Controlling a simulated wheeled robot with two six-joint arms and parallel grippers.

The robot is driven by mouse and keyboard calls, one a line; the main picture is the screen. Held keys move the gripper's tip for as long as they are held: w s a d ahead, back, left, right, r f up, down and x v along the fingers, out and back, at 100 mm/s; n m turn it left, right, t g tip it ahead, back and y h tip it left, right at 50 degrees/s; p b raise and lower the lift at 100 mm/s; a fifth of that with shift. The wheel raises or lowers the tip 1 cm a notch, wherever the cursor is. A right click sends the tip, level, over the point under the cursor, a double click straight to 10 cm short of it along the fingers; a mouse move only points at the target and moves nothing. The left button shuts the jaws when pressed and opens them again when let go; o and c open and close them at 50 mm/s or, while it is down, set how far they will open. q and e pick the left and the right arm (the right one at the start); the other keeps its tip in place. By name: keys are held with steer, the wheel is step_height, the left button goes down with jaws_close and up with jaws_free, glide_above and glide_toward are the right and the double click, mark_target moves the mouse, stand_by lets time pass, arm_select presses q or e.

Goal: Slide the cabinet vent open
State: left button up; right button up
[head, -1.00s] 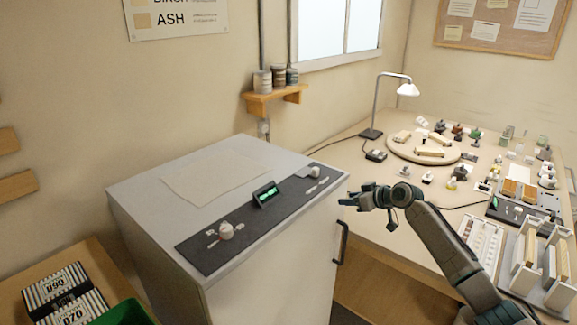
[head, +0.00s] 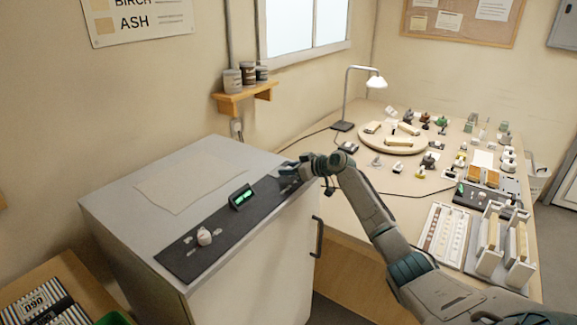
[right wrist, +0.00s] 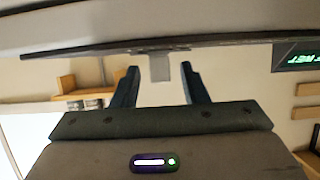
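The grey-white cabinet (head: 250,262) stands at the left centre, with a dark control strip (head: 218,222) along its top front edge. My right gripper (head: 286,180) is at the strip's right end and hides the small pale control there in the head view. In the right wrist view that pale tab (right wrist: 160,68) sits between the tips of my right gripper (right wrist: 159,72). The fingers are open, with a visible gap on each side of the tab. I cannot read whether the vent is open or shut. My left gripper is not in view.
The strip also bears a round white knob (head: 204,236) and a lit green display (head: 241,198). A dark door handle (head: 319,237) is on the cabinet front. A workbench (head: 385,212) crowded with small parts and a lamp (head: 375,82) stands to the right.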

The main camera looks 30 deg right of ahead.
mark_target(275, 186)
steer(key=shift+w+a+f, duration=0.2)
steer(key=shift+w, duration=0.15)
steer(key=shift+c, duration=0.2)
jaws_close()
steer(key=s+a, duration=0.1)
steer(key=a, duration=0.1)
steer(key=s+a+p, duration=0.1)
steer(key=a, duration=0.1)
steer(key=s+a, duration=0.1)
steer(key=a, duration=0.1)
steer(key=shift+a+p, duration=0.35)
steer(key=shift+a, duration=0.05)
steer(key=shift+f, duration=0.1)
steer(key=shift+o, duration=0.2)
jaws_free()
steer(key=shift+a, duration=0.1)
